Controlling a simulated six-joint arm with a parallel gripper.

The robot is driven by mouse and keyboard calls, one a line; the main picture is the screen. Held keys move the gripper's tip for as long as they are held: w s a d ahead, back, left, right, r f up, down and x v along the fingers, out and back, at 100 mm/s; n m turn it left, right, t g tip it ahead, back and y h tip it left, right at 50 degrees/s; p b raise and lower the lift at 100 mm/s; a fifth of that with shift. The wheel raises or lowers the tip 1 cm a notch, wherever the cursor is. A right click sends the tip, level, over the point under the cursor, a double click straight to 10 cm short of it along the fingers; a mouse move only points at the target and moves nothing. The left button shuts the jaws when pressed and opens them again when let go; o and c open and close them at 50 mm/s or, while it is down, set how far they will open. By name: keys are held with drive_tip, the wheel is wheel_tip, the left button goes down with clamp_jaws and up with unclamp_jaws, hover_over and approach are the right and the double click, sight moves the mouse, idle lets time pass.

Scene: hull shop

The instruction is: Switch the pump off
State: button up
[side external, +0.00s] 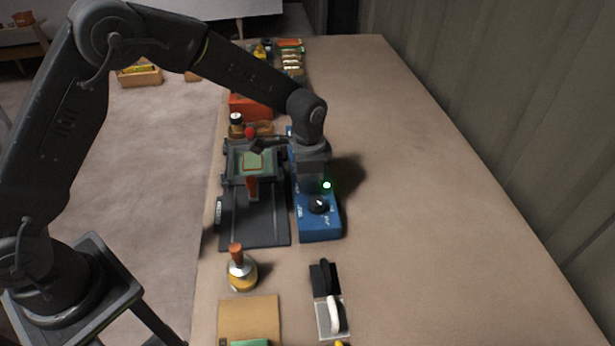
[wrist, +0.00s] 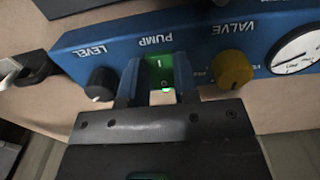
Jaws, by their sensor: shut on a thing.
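A blue control panel (side external: 320,229) lies on the bench, with my gripper (side external: 312,188) down over it. In the wrist view the blue panel (wrist: 205,22) carries the labels LEVEL, PUMP and VALVE. The pump switch (wrist: 159,68) is a green-lit rocker marked I and O. My gripper (wrist: 157,88) has one finger on each side of it and is shut on it. The switch's near end is partly hidden by my gripper.
A black level knob (wrist: 101,84) and a yellow valve knob (wrist: 233,68) flank the switch closely. A white gauge (wrist: 297,50) is at right. The bench (side external: 420,200) is clear to the right.

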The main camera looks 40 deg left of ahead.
drive_tip(key=shift+w+d+r+g+y, duration=0.1)
drive_tip(key=shift+w+d+g+y, duration=0.05)
drive_tip(key=shift+g+y, duration=0.45)
drive_tip(key=shift+w+d+g+y, duration=0.1)
drive_tip(key=shift+g+y, duration=0.5)
drive_tip(key=o, duration=0.9)
drive_tip(key=shift+r, duration=0.1)
drive_tip(key=v, duration=1.3)
drive_tip(key=shift+r, duration=0.35)
